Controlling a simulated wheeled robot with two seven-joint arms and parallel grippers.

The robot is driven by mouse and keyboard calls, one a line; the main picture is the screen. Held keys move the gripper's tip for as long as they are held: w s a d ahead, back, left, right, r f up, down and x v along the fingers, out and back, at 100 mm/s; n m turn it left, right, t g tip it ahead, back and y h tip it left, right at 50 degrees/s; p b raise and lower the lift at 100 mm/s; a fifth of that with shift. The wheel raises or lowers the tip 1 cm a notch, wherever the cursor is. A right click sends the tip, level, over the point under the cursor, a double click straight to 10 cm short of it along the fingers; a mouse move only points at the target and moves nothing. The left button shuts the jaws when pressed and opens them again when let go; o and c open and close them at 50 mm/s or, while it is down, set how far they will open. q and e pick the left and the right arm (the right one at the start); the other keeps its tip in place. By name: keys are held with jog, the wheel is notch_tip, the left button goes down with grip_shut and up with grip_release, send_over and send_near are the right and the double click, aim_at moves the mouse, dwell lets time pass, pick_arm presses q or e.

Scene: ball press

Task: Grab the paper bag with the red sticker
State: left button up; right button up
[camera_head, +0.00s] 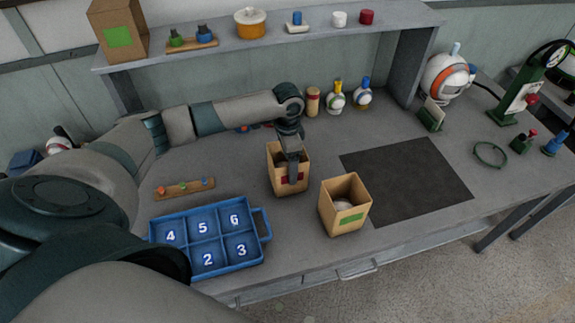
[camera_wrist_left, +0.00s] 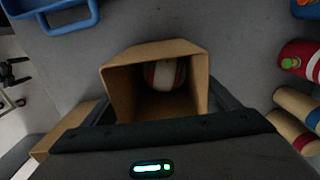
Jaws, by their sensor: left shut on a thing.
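The paper bag with the red sticker (camera_head: 274,160) stands open-topped on the table, just right of the blue tray. It also shows in the left wrist view (camera_wrist_left: 120,85), where a white and reddish ball (camera_wrist_left: 165,73) lies inside. My left gripper (camera_head: 293,172) reaches down over this bag. Its fingers are on the bag's two sides and shut on it. A second open paper bag, with a green sticker (camera_head: 350,218), stands to the right and holds a whitish ball. My right gripper is not in view.
A blue tray (camera_head: 266,234) with numbered compartments is at the front left. A dark mat (camera_head: 410,180) lies bare to the right. A shelf (camera_head: 270,42) at the back carries another green-stickered bag (camera_head: 118,35). Bottles stand behind the gripper. A green press (camera_head: 530,90) is at the far right.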

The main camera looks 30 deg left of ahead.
pick_arm(q)
notch_tip(320, 180, up, 10)
jog(key=b, duration=0.3)
